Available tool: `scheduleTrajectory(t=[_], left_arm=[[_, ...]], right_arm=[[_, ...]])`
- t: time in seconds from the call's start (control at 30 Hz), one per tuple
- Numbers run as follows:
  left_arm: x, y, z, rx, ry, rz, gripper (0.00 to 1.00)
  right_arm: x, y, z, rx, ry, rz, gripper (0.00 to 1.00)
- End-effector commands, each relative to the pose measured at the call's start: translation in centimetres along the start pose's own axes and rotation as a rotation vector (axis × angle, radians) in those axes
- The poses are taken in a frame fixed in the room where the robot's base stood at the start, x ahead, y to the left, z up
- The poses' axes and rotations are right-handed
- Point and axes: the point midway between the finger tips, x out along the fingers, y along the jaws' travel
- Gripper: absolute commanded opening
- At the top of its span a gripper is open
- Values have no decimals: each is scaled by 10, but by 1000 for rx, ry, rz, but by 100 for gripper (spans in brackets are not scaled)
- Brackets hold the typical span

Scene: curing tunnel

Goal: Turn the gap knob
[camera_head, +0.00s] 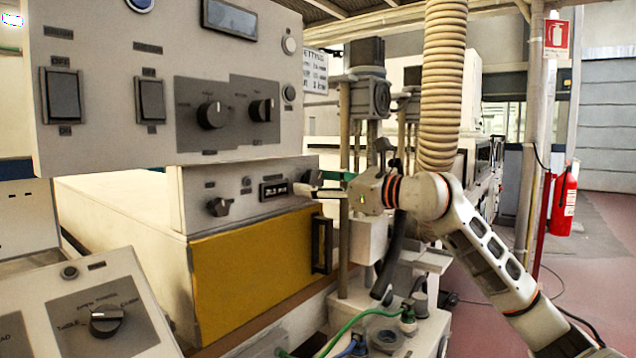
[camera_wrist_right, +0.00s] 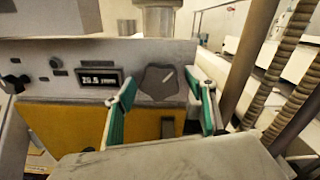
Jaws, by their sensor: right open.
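The gap knob (camera_wrist_right: 158,82) is a dark grey lobed knob with a light pointer line. In the right wrist view it sits on the pale panel just right of a small black display (camera_wrist_right: 100,78) with a reading in mm. My right gripper (camera_head: 308,191) is open, with its two green-padded fingers on either side of the knob in the wrist view. I cannot tell whether they touch it. In the head view the gripper reaches in from the right to the panel's right end and largely hides this knob. The display (camera_head: 274,190) shows there too. My left gripper is not in view.
Another dark knob (camera_head: 218,206) sits left of the display. Below is a yellow door (camera_head: 250,262) with a black handle (camera_head: 321,245). An overhanging upper panel (camera_head: 165,95) carries switches and knobs. A ribbed hose (camera_head: 442,85) hangs by my right arm.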

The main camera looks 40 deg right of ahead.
Motion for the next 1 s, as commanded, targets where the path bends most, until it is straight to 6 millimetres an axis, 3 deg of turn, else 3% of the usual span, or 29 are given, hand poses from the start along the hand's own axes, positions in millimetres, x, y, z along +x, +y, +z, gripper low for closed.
scheduleTrajectory(t=[0.17, 0.33, 0.67, 1.0], left_arm=[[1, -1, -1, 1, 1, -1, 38], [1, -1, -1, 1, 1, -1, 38], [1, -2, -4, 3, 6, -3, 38], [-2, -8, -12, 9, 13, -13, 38]], right_arm=[[0, 0, 0, 0, 0, 0, 56], [0, 0, 0, 0, 0, 0, 17], [-1, 0, 2, 24, -2, 0, 17], [-2, 0, 7, 218, -6, 0, 17]])
